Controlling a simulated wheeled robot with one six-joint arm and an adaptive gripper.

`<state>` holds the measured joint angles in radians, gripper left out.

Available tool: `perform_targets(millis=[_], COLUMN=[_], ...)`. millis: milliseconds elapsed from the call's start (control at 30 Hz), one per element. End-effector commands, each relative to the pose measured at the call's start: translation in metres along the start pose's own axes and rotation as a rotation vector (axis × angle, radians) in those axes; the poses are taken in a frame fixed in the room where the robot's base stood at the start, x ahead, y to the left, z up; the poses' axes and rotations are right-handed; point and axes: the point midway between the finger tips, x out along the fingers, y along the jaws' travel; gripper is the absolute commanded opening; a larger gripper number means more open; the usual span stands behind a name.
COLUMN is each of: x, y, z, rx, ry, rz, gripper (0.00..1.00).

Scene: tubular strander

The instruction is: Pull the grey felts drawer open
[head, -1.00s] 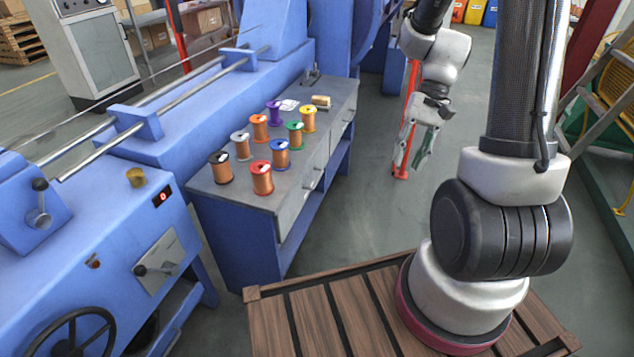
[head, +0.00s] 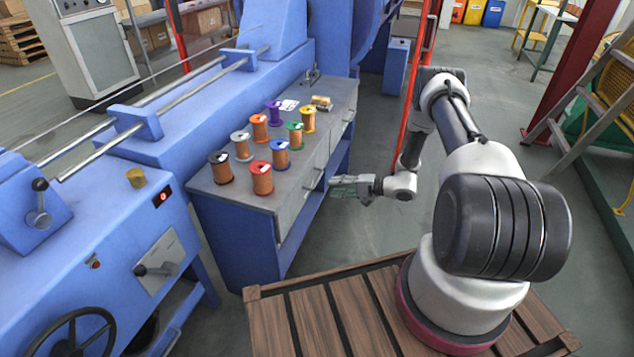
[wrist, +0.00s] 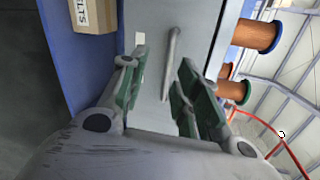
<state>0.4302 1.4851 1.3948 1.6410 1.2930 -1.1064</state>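The grey felts drawer appears to be the grey drawer front (wrist: 150,100) facing my gripper in the wrist view, with a bar handle (wrist: 171,62) and a small pale label (wrist: 140,42) whose writing I cannot read. It looks shut. In the head view, grey drawer fronts (head: 321,158) line the bench's side. My gripper (wrist: 162,82) is open, its green-padded fingers to either side of the handle in the picture and apart from it. In the head view, my gripper (head: 343,185) points left at the bench front.
A cardboard box (wrist: 95,14) with lettering ending "ELTS" sits beside the drawer in the wrist view. Several copper wire spools (head: 262,178) stand on the grey bench top (head: 240,190). A red post (head: 412,90) stands behind my arm.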

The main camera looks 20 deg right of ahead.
Motion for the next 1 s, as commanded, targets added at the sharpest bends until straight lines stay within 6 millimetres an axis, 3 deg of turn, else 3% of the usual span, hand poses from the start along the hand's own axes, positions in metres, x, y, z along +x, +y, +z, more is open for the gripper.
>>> perform_targets(millis=[67, 267, 700, 1000], x=[0.004, 0.011, 0.075, 0.082], y=[-0.010, -0.014, -0.016, -0.017], z=[-0.010, -0.009, -0.011, -0.011], rx=[-0.079, -0.189, -0.188, -0.186], ry=[0.039, 0.043, 0.041, 0.042], rz=[-0.038, -0.049, -0.047, -0.047], gripper=[0.32, 0.32, 0.32, 0.32])
